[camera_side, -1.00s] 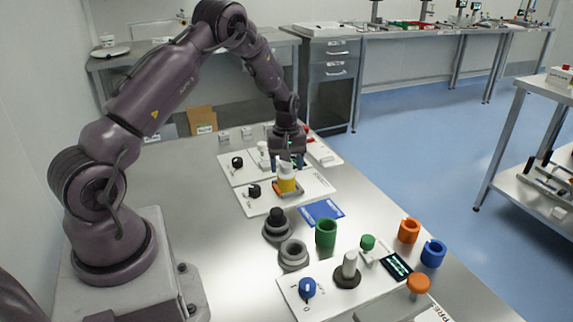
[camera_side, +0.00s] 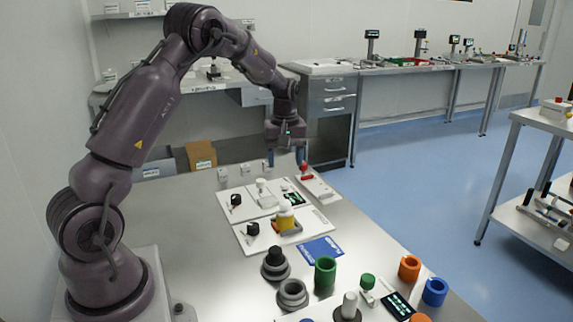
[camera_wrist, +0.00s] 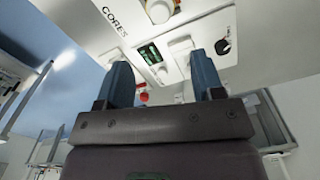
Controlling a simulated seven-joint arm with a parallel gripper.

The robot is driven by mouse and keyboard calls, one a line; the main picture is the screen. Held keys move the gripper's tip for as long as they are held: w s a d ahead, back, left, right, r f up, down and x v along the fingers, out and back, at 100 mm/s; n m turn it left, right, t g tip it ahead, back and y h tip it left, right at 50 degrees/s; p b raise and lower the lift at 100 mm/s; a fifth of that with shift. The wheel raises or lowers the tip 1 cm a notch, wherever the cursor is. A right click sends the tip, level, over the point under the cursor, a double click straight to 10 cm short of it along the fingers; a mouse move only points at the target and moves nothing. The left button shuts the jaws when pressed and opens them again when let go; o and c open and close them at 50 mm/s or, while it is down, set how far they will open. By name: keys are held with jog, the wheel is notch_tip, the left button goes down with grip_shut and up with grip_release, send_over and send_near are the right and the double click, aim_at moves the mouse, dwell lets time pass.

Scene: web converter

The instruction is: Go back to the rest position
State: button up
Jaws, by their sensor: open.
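My gripper (camera_side: 285,158) hangs above the far part of the table, higher than the white panels, with its fingers pointing down. Its two blue fingers stand apart and hold nothing; they also show in the wrist view (camera_wrist: 163,85). In the wrist view, a panel marked "CORES" (camera_wrist: 130,38) with a small dark display (camera_wrist: 150,53) and a black knob (camera_wrist: 223,46) lies beyond the fingers.
A red button (camera_side: 305,170) stands on the back panel. Grey rings (camera_side: 293,293), a green cup (camera_side: 325,273), an orange ring (camera_side: 409,267) and a blue ring (camera_side: 434,291) stand at the front. A blue card (camera_side: 320,250) lies flat. The air around my gripper is clear.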

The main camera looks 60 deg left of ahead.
jog(key=s+d+r+m+t, duration=0.2)
jog(key=s+d+r+m, duration=0.5)
jog(key=s+d, duration=0.3)
jog(key=s+d+r+m+t, duration=0.3)
jog(key=s+d+r+m, duration=0.4)
jog(key=s+d, duration=0.3)
jog(key=d+r, duration=0.1)
jog(key=d, duration=0.3)
jog(key=shift+s+d+r+m+t, duration=0.25)
jog(key=shift+m+t, duration=0.05)
jog(key=shift+m, duration=0.1)
dwell(0.5)
